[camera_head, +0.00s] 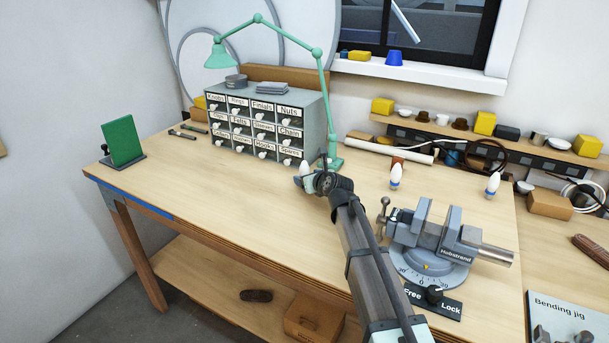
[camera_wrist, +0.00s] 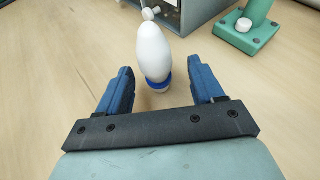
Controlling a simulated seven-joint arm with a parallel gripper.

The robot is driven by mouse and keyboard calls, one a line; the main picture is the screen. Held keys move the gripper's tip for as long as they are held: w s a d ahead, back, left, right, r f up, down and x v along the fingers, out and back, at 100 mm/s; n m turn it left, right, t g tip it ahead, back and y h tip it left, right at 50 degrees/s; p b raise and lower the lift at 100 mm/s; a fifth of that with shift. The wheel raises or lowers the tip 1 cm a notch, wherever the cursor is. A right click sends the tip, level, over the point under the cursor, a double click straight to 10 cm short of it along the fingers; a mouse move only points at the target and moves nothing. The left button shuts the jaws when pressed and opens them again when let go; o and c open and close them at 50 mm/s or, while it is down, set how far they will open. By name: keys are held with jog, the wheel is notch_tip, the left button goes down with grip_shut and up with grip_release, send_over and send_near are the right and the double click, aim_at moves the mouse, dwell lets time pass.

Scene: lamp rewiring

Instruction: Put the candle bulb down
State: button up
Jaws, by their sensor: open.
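A white candle bulb (camera_wrist: 153,52) with a blue collar appears upright on the wooden bench, in the upper middle of the wrist view. In the head view its white top (camera_head: 304,167) shows just beyond the end of my arm, and its lower part is hidden. My gripper (camera_wrist: 160,78) is open, with one blue finger at each side of the bulb's lower part and visible gaps to both. In the head view my gripper (camera_head: 310,182) is low over the bench, in front of the drawer cabinet. Two similar bulbs stand farther right, one (camera_head: 396,176) near the vise and another (camera_head: 493,184).
The labelled drawer cabinet (camera_head: 262,121) is just behind the bulb, and the green lamp's base (camera_head: 328,163) is to its right. A grey vise (camera_head: 440,235) stands right of my arm. A green panel (camera_head: 122,140) stands at the left. The bench's front left is clear.

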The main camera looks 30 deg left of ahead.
jog(key=x, duration=0.4)
jog(key=shift+w+a, duration=0.1)
jog(key=shift+a, duration=0.2)
jog(key=c, duration=1.1)
jog(key=shift+r, duration=5.1)
